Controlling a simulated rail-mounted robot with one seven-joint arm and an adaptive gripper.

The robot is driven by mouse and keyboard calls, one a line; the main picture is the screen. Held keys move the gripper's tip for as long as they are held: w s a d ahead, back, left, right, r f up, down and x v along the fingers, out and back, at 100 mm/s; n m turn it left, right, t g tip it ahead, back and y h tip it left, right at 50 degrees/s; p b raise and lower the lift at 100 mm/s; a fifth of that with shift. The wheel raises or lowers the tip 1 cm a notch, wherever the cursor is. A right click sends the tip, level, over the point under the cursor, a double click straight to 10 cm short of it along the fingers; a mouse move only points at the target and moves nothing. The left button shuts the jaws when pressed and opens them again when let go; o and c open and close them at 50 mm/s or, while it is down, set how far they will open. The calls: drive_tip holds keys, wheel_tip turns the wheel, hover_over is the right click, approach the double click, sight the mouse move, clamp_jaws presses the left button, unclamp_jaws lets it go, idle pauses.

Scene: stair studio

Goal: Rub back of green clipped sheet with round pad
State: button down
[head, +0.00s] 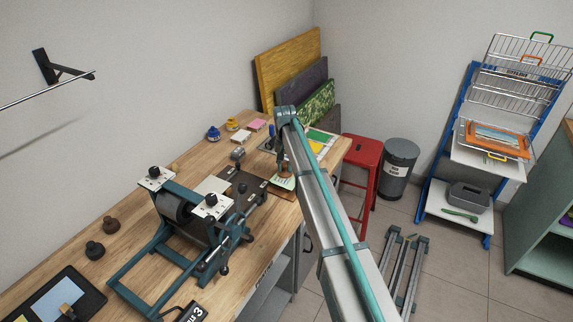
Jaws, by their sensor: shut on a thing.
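My gripper (283,162) is at the back right of the wooden bench, partly hidden by my arm. It points down and appears shut on a small brown round pad (285,170). The pad is low over a pale sheet with a green tint (284,184), which lies on a brown board near the bench's front edge. I cannot tell whether the pad touches the sheet. A clip on the sheet is too small to make out, and part of the sheet is hidden behind my arm.
A roller press (180,208) stands left of the sheet, with its dark bed reaching towards it. A red stool (361,165), a grey bin (400,165) and a blue rack (454,130) stand right of the bench.

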drive_tip(key=shift+s, duration=0.2)
drive_tip(key=shift+s+a, duration=0.45)
drive_tip(key=shift+s, duration=0.35)
drive_tip(key=shift+s, duration=0.1)
drive_tip(key=shift+s+a, duration=0.45)
drive_tip(key=shift+s, duration=0.3)
drive_tip(key=shift+w+d, duration=0.3)
drive_tip(key=shift+w, duration=0.35)
drive_tip(key=shift+w+d, duration=0.3)
drive_tip(key=shift+w, duration=0.3)
drive_tip(key=shift+w+d, duration=0.3)
drive_tip(key=shift+w, duration=0.35)
drive_tip(key=shift+w+d+p, duration=0.3)
drive_tip(key=shift+w+d, duration=0.15)
drive_tip(key=shift+w, duration=0.4)
drive_tip(key=shift+s+d, duration=0.1)
drive_tip(key=shift+d, duration=0.05)
